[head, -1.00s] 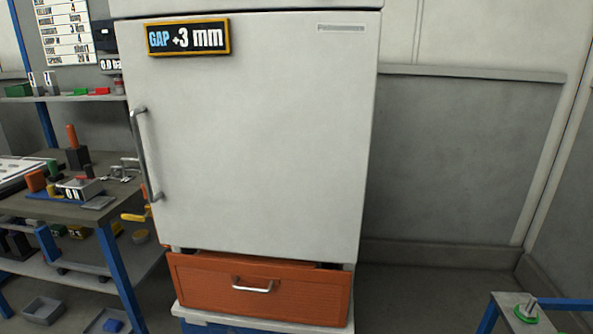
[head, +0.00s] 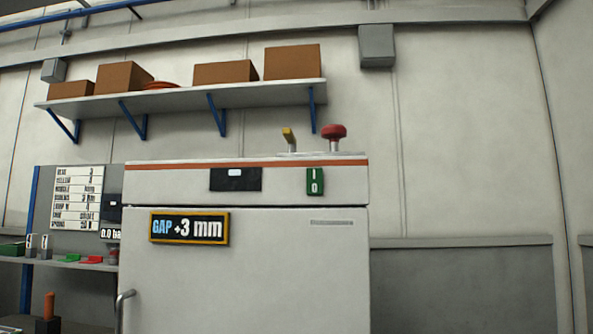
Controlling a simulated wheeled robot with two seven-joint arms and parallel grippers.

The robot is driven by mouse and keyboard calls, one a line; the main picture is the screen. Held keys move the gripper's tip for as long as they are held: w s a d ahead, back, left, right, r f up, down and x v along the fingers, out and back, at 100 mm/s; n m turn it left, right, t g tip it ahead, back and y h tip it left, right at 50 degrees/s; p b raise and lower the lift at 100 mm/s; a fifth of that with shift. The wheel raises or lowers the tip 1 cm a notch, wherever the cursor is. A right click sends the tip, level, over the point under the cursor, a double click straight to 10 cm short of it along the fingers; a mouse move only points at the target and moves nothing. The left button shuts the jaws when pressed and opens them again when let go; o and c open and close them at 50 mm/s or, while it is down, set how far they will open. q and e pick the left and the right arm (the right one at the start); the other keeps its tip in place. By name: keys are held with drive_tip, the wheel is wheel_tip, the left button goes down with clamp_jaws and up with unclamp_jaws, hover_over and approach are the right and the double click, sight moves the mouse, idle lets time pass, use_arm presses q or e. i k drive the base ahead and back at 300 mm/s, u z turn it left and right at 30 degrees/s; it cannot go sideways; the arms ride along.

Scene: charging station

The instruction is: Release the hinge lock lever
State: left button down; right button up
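A white cabinet (head: 270,275) stands in the middle of the head view, its door shut. I cannot tell if this is the hinge lock lever. A red mushroom knob (head: 334,132) stands to its right. The door handle (head: 123,308) shows at the left, cut off below. A sign reading "GAP +3 mm" (head: 189,228) is on the door. Neither of my grippers is in view.
A green switch (head: 314,182) and a dark display (head: 235,179) are on the cabinet's upper panel. A wall shelf (head: 180,100) with several brown boxes hangs above. A side rack (head: 68,263) with small parts stands at the left.

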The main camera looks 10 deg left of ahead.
sight(287, 132)
drive_tip(key=u, duration=0.7)
drive_tip(key=i, duration=1.2)
drive_tip(key=z, duration=0.65)
